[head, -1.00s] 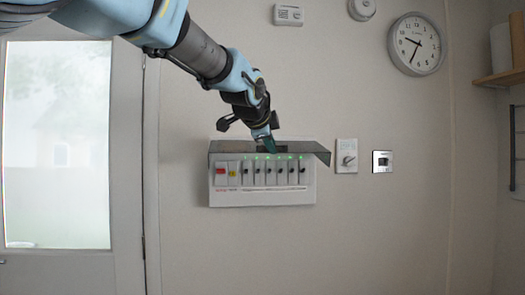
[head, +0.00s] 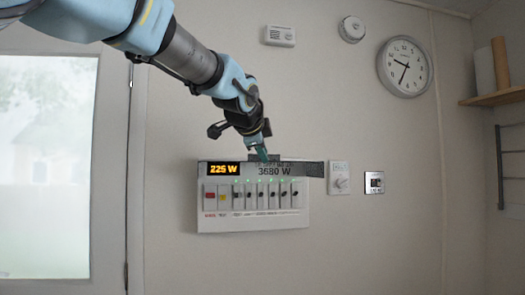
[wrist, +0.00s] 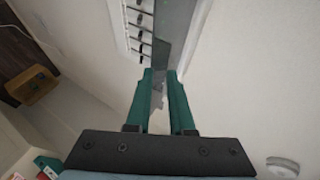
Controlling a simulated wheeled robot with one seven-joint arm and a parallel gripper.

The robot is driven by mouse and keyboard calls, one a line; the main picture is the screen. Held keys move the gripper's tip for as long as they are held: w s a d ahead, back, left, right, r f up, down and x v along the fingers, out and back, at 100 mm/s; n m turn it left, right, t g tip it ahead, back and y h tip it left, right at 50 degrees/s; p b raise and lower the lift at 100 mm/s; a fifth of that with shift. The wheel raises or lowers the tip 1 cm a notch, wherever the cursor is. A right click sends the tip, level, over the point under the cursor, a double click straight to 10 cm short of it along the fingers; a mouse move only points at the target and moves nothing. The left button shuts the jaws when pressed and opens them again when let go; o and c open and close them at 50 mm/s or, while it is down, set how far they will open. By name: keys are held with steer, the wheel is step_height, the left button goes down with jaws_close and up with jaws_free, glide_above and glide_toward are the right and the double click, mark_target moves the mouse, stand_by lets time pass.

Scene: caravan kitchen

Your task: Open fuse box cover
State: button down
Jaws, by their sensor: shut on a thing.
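The white fuse box (head: 250,222) is on the wall, with a row of switches and small green lights. Its smoky grey cover (head: 312,169) is swung up and shows as a thin, nearly edge-on strip along the box's top. My gripper (head: 262,156) is at the middle of the cover, above the switches. In the wrist view, the green fingers of my gripper (wrist: 161,75) are shut on the edge of the cover (wrist: 178,32), with the switches to its left. An orange readout (head: 223,169) shows at the box's upper left.
A dial control (head: 339,178) and a metal socket plate (head: 374,183) are on the wall just right of the box. A clock (head: 405,66) and a wooden shelf (head: 495,96) are farther right. A glazed door (head: 45,165) is at left. The wall below the box is clear.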

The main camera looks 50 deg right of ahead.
steer(key=c, duration=1)
jaws_free()
steer(key=shift+w+f, duration=0.7)
steer(key=shift+f, duration=0.1)
steer(key=shift+c, duration=0.2)
steer(key=shift+r, duration=0.2)
steer(key=shift+s+a+r+b, duration=0.15)
steer(key=shift+s+a+b, duration=0.15)
steer(key=shift+a+b, duration=0.3)
steer(key=b+v, duration=0.3)
steer(key=v, duration=0.7)
steer(key=shift+s+d+r, duration=0.25)
steer(key=shift+s+d, duration=0.1)
steer(key=shift+s, duration=0.05)
steer(key=shift+c, duration=0.3)
